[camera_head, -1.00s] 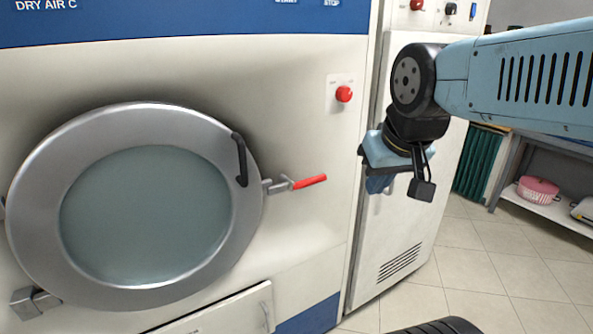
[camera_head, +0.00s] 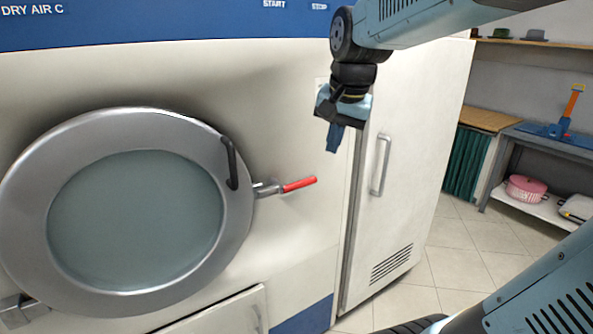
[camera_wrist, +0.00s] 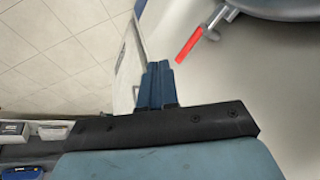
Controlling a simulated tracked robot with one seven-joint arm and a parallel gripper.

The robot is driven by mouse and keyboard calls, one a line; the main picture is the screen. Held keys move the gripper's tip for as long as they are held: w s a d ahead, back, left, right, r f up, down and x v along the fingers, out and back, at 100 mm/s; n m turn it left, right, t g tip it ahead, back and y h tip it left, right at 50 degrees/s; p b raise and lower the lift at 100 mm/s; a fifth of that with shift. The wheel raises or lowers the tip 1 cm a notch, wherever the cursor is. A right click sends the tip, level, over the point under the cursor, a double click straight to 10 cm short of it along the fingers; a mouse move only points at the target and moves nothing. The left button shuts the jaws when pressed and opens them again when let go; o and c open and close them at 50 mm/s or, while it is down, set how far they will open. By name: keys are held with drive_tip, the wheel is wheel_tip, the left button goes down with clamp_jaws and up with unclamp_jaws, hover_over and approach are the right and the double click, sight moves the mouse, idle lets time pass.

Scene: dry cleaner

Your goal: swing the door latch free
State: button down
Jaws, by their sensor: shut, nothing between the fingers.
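The door latch (camera_head: 286,187) has a red grip on a metal stem at the right edge of the round door. The round door (camera_head: 40,190) has a wide metal rim, a glass window and a dark curved handle (camera_head: 231,163), and looks closed. My gripper (camera_head: 333,150) is up and to the right of the latch, pointing down, shut and empty, not touching it. In the wrist view the shut fingers (camera_wrist: 158,72) show at the centre. The red latch grip (camera_wrist: 189,46) lies just beyond them, up and to the right, with a gap between.
A white cabinet (camera_head: 405,170) with a vertical handle (camera_head: 380,165) stands right of the machine. A shelf unit with a pink round box (camera_head: 525,189) is at the far right. Tiled floor (camera_head: 450,265) is open between them.

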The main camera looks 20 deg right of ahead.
sight(309, 180)
drive_tip(key=w+d+f+m+g, duration=0.1)
drive_tip(key=w+m, duration=0.6)
drive_tip(key=w, duration=0.7)
drive_tip(key=shift+w+f+m+g, duration=0.2)
drive_tip(key=shift+w+m+g, duration=0.1)
drive_tip(key=shift+g, duration=0.2)
drive_tip(key=shift+d+f, duration=0.1)
drive_tip(key=f, duration=0.4)
drive_tip(key=w+f, duration=0.1)
drive_tip(key=f, duration=0.4)
drive_tip(key=w+f, duration=0.1)
drive_tip(key=f, duration=0.3)
drive_tip(key=shift+w+a+f, duration=0.25)
drive_tip(key=shift+a+f, duration=0.05)
drive_tip(key=shift+a, duration=0.1)
